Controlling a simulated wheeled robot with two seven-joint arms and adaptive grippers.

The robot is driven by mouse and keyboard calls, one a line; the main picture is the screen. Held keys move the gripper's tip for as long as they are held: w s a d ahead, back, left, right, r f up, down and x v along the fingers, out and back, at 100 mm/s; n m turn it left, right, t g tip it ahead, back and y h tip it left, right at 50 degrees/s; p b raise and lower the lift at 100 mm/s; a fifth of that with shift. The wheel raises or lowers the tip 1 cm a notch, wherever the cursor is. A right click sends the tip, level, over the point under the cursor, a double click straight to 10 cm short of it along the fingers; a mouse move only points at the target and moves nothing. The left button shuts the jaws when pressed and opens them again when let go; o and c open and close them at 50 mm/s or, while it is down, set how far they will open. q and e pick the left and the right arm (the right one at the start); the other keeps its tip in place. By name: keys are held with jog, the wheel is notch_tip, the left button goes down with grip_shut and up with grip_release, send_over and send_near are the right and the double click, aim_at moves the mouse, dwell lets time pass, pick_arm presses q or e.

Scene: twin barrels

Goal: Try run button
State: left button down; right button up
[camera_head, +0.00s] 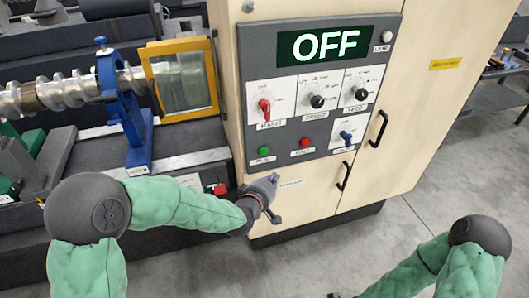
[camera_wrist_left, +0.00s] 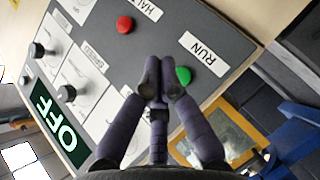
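The green button (camera_head: 263,151), labelled RUN in the left wrist view (camera_wrist_left: 184,75), is at the lower left of the grey control panel (camera_head: 376,28). My left gripper (camera_head: 273,178) is just below it in the head view, its dark fingers pointing at the panel. In the left wrist view the fingertips (camera_wrist_left: 160,76) are drawn together and empty, just beside the green button; whether they touch it I cannot tell. The display (camera_head: 325,44) reads OFF.
A red button (camera_head: 305,142) labelled HALT is right of the green one. A red-handled switch (camera_head: 265,108), two black knobs (camera_head: 317,101) and a blue lever (camera_head: 346,136) are also on the panel. Cabinet handles (camera_head: 377,128) stick out nearby. A yellow-framed window (camera_head: 180,80) stands left.

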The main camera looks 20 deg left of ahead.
aim_at(263, 151)
pick_arm(q)
jog(key=w+a, duration=0.1)
jog(key=w, duration=0.1)
jog(key=w+a+b, duration=0.1)
jog(key=w+a, duration=0.3)
jog(key=w, duration=0.1)
jog(key=shift+w+b, duration=0.1)
jog(key=shift+b, duration=0.25)
dwell(1.4)
jog(key=shift+w+a+b, duration=0.15)
jog(key=shift+w+b, duration=0.2)
jog(key=shift+b, duration=0.05)
